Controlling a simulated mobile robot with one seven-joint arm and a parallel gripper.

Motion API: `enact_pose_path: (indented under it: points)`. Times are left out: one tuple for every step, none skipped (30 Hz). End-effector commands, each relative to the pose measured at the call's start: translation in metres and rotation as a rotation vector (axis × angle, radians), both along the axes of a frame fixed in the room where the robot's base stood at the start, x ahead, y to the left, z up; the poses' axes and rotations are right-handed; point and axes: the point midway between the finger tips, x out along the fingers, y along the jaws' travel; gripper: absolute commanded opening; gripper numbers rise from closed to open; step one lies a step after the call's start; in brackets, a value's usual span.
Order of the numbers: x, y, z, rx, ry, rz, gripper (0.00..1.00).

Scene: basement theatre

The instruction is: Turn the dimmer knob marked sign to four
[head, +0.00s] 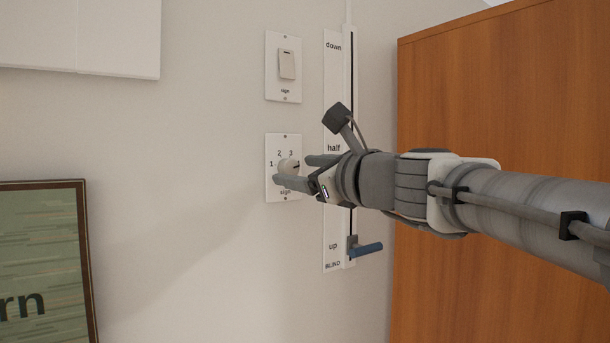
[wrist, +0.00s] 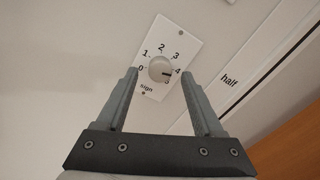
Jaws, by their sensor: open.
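The dimmer knob (head: 288,166) is a round pale knob on a white wall plate (head: 272,146) labelled "sign". In the wrist view, the knob (wrist: 158,68) has numbers around it, and its dark mark points right, at or close to 4. My gripper (head: 292,171) is at the plate from the right. In the wrist view, the open fingers of my gripper (wrist: 160,75) lie on either side of the knob, with gaps between them and it. I cannot tell how far the tips are from the wall.
A rocker switch (head: 287,64), also labelled "sign", is above. A blind slider track (head: 334,105) with a blue handle (head: 367,249) runs just right of the plate, behind my gripper. A wooden cabinet (head: 480,90) stands at right. A framed picture (head: 45,240) hangs at lower left.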

Motion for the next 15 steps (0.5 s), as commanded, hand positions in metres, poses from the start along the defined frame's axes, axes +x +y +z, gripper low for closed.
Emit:
enact_pose_path:
  points:
    - [-0.007, -0.005, 0.001, 0.001, -0.002, -0.003, 0.69]
    - [-0.012, -0.008, 0.001, 0.003, -0.002, -0.003, 0.69]
    - [-0.019, -0.012, 0.001, 0.002, -0.003, -0.002, 0.69]
    - [-0.025, -0.016, 0.001, 0.001, -0.003, -0.002, 0.69]
    - [-0.030, -0.019, 0.001, 0.002, -0.003, -0.003, 0.69]
    - [-0.037, -0.024, 0.001, 0.002, -0.004, -0.002, 0.69]
    - [-0.042, -0.027, 0.000, 0.003, -0.002, -0.002, 0.69]
    - [-0.048, -0.031, 0.001, 0.002, -0.004, -0.002, 0.69]
    - [-0.055, -0.035, 0.001, 0.002, -0.004, -0.002, 0.69]
    - [-0.061, -0.039, 0.000, 0.002, -0.003, -0.002, 0.69]
    - [-0.066, -0.042, 0.000, 0.003, -0.002, -0.003, 0.69]
    - [-0.073, -0.048, 0.000, 0.002, -0.003, -0.004, 0.69]
    - [-0.079, -0.051, 0.000, 0.002, -0.004, -0.002, 0.69]
    - [-0.085, -0.054, 0.000, 0.003, -0.003, -0.002, 0.69]
    - [-0.092, -0.059, 0.000, 0.002, -0.003, -0.003, 0.69]
